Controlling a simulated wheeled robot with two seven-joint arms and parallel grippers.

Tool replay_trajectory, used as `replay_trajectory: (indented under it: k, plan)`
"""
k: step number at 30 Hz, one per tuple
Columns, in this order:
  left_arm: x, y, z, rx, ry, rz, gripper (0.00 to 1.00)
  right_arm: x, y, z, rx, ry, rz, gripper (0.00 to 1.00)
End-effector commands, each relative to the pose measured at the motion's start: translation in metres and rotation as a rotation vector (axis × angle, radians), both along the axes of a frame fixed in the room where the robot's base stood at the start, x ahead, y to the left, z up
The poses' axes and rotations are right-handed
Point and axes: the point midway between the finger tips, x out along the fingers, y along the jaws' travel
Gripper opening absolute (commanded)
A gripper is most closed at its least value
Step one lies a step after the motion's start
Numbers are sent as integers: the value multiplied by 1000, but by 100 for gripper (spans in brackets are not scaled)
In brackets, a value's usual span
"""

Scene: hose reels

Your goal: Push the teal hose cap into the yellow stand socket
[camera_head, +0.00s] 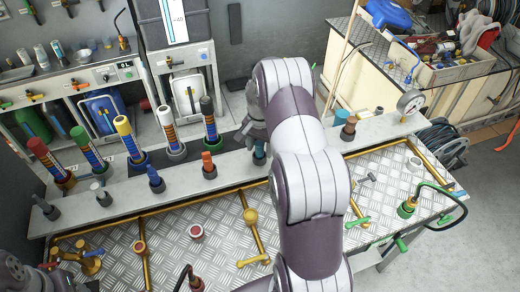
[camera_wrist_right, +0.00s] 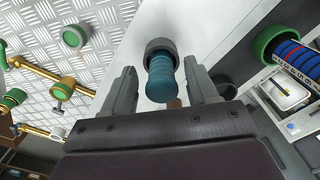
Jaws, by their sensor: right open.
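A teal ribbed cap (camera_wrist_right: 160,80) sits in a dark grey round holder in the right wrist view. It stands between the two fingers of my right gripper (camera_wrist_right: 163,90), which are open with a visible gap on each side. In the head view my right gripper (camera_head: 257,133) is over the grey ledge, and a bit of the teal cap (camera_head: 259,154) shows below it; my arm hides the rest. A yellow-topped striped hose stand (camera_head: 123,127) stands in a dark base on the left; I cannot tell its socket clearly. A grey part at the lower left edge looks like my left gripper (camera_head: 20,272).
Blue (camera_head: 155,180), red (camera_head: 208,166) and white (camera_head: 101,195) caps stand in holders along the ledge. Red, green and dark-topped striped stands are behind. Brass pipes and valves (camera_head: 250,216) cover the metal plate in front. A gauge (camera_head: 411,102) stands at the right.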

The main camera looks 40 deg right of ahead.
Motion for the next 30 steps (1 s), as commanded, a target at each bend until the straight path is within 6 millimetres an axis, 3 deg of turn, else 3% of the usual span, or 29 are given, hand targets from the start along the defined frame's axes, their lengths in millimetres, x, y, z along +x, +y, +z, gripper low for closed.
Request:
replay_trajectory:
  k: [2,6,8,20,26,30]
  plan:
    - [0,0,-1,0,0,0,58,0,0,0,0,0,0,58]
    - [0,0,-1,0,0,0,58,0,0,0,0,0,0,16]
    - [0,0,-1,0,0,0,58,0,0,0,0,0,0,0]
    - [0,0,-8,0,0,0,58,1,0,7,-2,-3,0,0]
    - [0,0,-27,0,0,0,58,1,0,38,-2,-5,1,0]
    - [0,0,-36,0,0,0,58,-25,-22,58,-2,-3,-5,0]
